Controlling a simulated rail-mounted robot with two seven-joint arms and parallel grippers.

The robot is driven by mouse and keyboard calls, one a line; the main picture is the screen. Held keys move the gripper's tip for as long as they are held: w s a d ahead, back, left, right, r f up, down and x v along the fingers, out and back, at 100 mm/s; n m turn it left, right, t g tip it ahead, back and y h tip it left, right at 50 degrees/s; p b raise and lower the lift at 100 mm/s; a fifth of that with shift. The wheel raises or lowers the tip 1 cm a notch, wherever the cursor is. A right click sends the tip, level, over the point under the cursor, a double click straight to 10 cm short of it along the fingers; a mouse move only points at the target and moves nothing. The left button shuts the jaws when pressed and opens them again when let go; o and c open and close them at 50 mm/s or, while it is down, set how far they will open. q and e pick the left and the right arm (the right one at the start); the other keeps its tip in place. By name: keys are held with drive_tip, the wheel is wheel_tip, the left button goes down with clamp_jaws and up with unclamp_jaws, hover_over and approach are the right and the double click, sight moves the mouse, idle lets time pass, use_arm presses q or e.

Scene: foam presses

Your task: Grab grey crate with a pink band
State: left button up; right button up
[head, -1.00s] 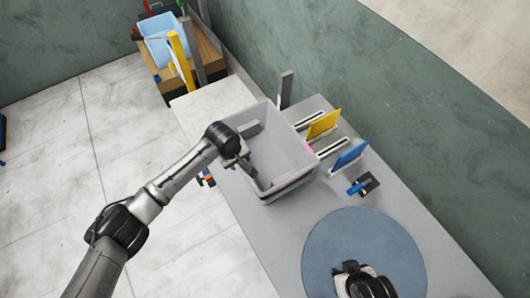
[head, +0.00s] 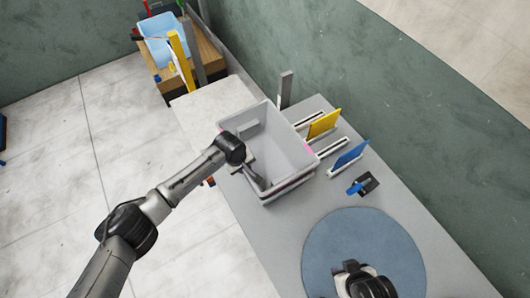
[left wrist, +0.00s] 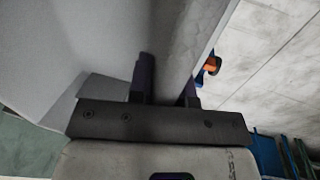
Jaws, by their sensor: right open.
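The grey crate (head: 290,145) with a pink band stands upright on the grey bench, and a bit of pink shows at its right side. It looks empty apart from a grey block-like shape at its far inner wall. My left gripper (head: 252,176) is at the crate's left wall, with one finger inside. In the left wrist view, the crate's rim (left wrist: 180,45) runs between the two dark fingers of my left gripper (left wrist: 166,90); whether they press on it is unclear. My right gripper (head: 362,280) is open, over the blue round mat, partly cut by the frame edge.
Right of the crate stand a yellow panel (head: 323,123) and a blue panel (head: 349,157) in slots, and a small black-and-blue item (head: 362,184). A blue round mat (head: 325,235) lies nearer. A light-blue bin (head: 160,38) stands at the back. A green wall bounds the right.

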use_arm(q)
clamp_jaws()
drive_tip(key=shift+r, duration=0.15)
